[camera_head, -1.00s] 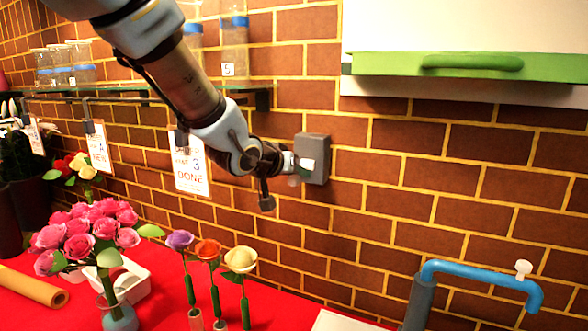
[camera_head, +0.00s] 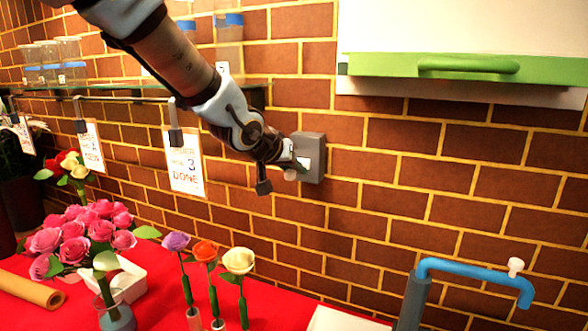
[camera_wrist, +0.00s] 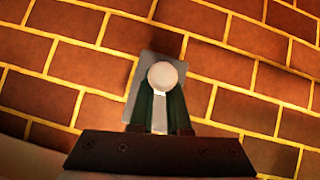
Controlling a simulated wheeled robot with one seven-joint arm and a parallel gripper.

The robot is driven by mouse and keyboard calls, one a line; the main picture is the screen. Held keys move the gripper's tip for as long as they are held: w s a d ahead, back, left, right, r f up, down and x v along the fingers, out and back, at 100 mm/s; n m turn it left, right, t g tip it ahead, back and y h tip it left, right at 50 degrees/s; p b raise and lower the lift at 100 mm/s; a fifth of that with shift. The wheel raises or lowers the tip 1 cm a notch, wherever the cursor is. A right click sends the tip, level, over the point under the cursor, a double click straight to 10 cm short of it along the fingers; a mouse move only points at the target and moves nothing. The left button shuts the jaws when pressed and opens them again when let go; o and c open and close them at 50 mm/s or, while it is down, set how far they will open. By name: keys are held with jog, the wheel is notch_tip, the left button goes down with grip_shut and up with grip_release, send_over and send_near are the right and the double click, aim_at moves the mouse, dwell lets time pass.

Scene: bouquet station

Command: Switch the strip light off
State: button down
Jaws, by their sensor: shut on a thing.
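A grey switch box (camera_head: 312,150) is fixed to the brick wall, with a pale plate on its face. In the wrist view the box (camera_wrist: 148,66) sits straight ahead behind my fingers. A white round knob (camera_wrist: 166,76) shows there between the fingertips, and it also shows small in the head view (camera_head: 290,174). My gripper (camera_head: 298,165) is at the face of the box, and its two dark fingers (camera_wrist: 160,96) are shut on the knob. The knob's stem is hidden behind the fingers. The strip light itself is not clearly visible.
A shelf (camera_head: 120,92) with jars and hanging cards runs left of my arm. Roses (camera_head: 80,240) and three single flowers (camera_head: 237,262) stand on the red table below. A green-edged white cabinet (camera_head: 460,66) and a blue tap (camera_head: 475,270) are at right.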

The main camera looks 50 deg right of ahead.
jog(key=shift+s+r+g+y, duration=0.15)
jog(key=shift+g+y, duration=0.05)
jog(key=shift+y, duration=0.35)
jog(key=shift+s+r+g+y, duration=0.1)
jog(key=shift+r+g+y, duration=0.1)
jog(key=shift+y, duration=0.35)
dwell(1.9)
jog(key=c, duration=1.1)
grip_release()
jog(key=shift+o, duration=1.3)
jog(key=shift+w+r, duration=0.15)
jog(key=b+v, duration=0.1)
jog(key=v, duration=0.9)
jog(key=shift+a+r, duration=0.2)
jog(key=shift+a, duration=0.05)
